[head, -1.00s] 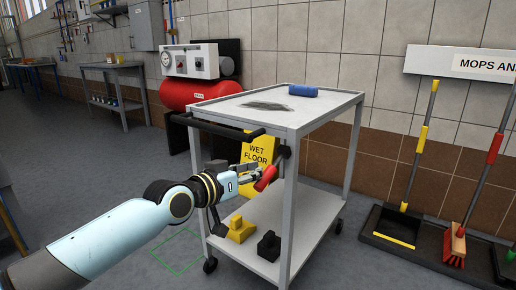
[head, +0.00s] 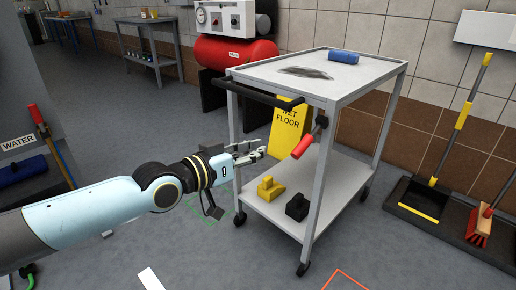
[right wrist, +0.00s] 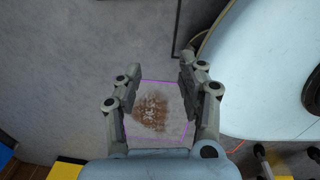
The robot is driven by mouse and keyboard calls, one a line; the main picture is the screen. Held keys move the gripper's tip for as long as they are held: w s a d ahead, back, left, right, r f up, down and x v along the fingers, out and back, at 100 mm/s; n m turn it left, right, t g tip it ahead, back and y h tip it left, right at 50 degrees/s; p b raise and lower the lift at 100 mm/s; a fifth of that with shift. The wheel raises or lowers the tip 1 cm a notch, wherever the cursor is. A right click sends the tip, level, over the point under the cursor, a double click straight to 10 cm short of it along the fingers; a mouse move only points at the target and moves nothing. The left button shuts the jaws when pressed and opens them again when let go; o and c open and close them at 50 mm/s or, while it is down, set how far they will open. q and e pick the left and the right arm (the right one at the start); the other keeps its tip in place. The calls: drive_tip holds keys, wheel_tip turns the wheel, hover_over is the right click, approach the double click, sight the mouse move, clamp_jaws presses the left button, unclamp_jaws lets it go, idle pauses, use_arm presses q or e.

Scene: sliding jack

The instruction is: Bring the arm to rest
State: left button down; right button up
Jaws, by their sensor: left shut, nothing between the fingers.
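My left gripper (head: 258,153) is shut and empty in the head view, at the end of my pale blue arm. It is beside the grey cart (head: 321,190), left of a red handle (head: 303,146) that juts from the cart's near side. A gap shows between the fingertips and the handle. My right gripper (right wrist: 158,78) shows in the right wrist view with its fingers wide apart and nothing between them. Beyond them is grey floor with a brown stain (right wrist: 151,113) inside a purple outline.
A yellow block (head: 270,189) and a black block (head: 297,207) sit on the cart's lower shelf. A blue roll (head: 343,57) lies on its top. A yellow wet floor sign (head: 288,133) stands behind the cart. Open floor lies at the front.

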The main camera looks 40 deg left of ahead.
idle(0.3)
use_arm(q)
drive_tip(key=s+f+g+y, duration=0.15)
drive_tip(key=s+f, duration=0.35)
drive_tip(key=f, duration=0.5)
drive_tip(key=s+a+f+n+g+p, duration=0.1)
drive_tip(key=s+f+g, duration=0.2)
drive_tip(key=s+f, duration=0.5)
drive_tip(key=s+f+g+y, duration=0.1)
drive_tip(key=s+f+g, duration=0.2)
drive_tip(key=f, duration=0.9)
drive_tip(key=s+d+f+m+g, duration=0.1)
drive_tip(key=s+f, duration=0.4)
drive_tip(key=s, duration=0.5)
drive_tip(key=s+d+f+g, duration=0.2)
drive_tip(key=s+f+g, duration=0.2)
drive_tip(key=s, duration=0.7)
drive_tip(key=s+d+f+m+g, duration=0.1)
drive_tip(key=s+f+g, duration=0.2)
drive_tip(key=s, duration=0.7)
wheel_tip(320, 180, down, 3)
drive_tip(key=shift+s+d+r+m, duration=0.15)
drive_tip(key=shift+r+m, duration=0.05)
drive_tip(key=shift+m, duration=0.1)
